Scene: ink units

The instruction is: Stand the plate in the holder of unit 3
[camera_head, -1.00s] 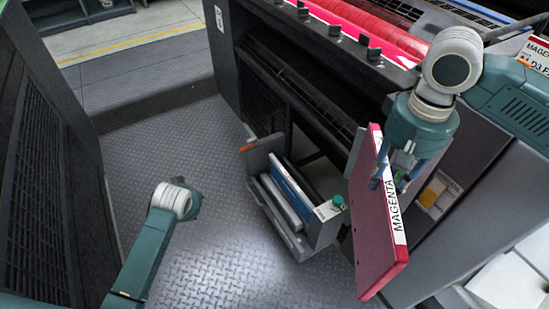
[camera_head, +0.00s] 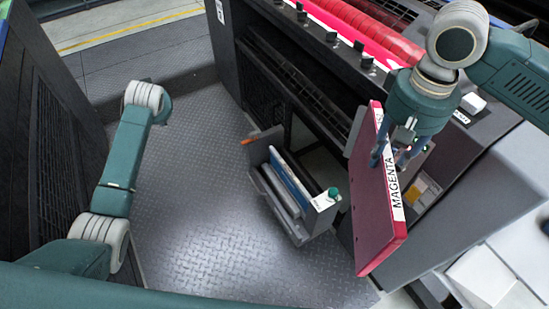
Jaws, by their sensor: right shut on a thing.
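A flat magenta panel (camera_head: 366,205) with a white label reading MAGENTA stands on edge, tilted, at right of centre beside the press unit. My right gripper (camera_head: 390,158) is shut on this panel near its upper part; the exact finger contact is partly hidden. A grey open-topped box (camera_head: 283,224), which looks like the holder, is left of the panel at the machine's side. A blue-edged plate (camera_head: 290,179) and grey plates stand in it. My left arm shows at left, but its gripper is not in view.
The box has an orange end (camera_head: 250,141) and a green knob (camera_head: 333,192). The press unit with red rollers (camera_head: 375,32) stands behind. A dark cabinet (camera_head: 45,150) borders the left. The metal tread floor (camera_head: 195,205) between is clear.

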